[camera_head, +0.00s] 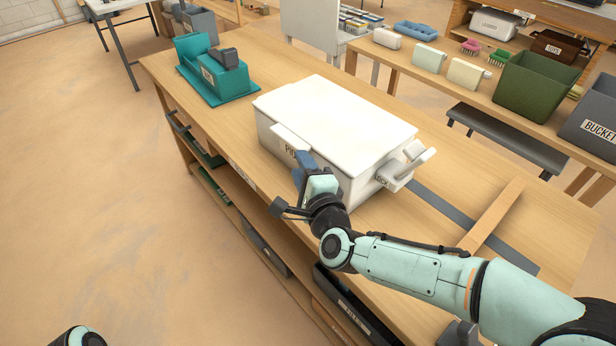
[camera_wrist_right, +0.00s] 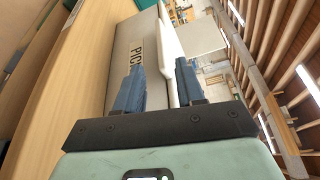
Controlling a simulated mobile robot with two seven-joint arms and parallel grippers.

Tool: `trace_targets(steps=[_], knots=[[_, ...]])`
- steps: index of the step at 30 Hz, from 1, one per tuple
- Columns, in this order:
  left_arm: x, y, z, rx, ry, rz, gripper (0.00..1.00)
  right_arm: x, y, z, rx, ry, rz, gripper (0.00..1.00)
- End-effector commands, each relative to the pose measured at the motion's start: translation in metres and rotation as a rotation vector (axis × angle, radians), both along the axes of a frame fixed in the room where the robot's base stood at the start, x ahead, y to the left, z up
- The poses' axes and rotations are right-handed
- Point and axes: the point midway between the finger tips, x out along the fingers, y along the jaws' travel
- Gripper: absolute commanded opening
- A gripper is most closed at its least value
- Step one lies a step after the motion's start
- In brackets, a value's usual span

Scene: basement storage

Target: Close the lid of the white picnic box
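The white picnic box (camera_head: 332,125) stands on the wooden workbench. Its lid (camera_head: 340,110) lies flat across the top in the head view. A white flap (camera_head: 292,138) sticks out from the front side near my right gripper (camera_head: 304,168), and partly hides the box's lettering. The right gripper is at the box's front side, just below the lid edge. In the right wrist view its blue fingers (camera_wrist_right: 160,80) are apart, with the white lid rim (camera_wrist_right: 170,58) showing between or behind them; contact cannot be told. My left gripper is not in view.
A teal labelled container (camera_head: 208,70) stands at the bench's far left end. A wooden bar (camera_head: 494,212) lies across the bench at right. Buckets (camera_head: 537,88) stand on another table behind.

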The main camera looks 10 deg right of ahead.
Motion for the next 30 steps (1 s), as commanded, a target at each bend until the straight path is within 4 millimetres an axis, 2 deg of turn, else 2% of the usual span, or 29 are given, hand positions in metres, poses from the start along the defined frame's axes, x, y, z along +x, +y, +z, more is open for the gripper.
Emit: trace_targets(steps=[3, 9, 30], knots=[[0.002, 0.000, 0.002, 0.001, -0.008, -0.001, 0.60, -0.019, -0.003, 0.003, -0.002, -0.001, 0.000, 0.38], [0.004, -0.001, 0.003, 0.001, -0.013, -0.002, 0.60, -0.033, -0.005, 0.003, -0.001, 0.001, -0.001, 0.38], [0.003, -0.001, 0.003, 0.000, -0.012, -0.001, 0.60, -0.034, -0.004, 0.003, 0.000, 0.001, -0.001, 0.38]])
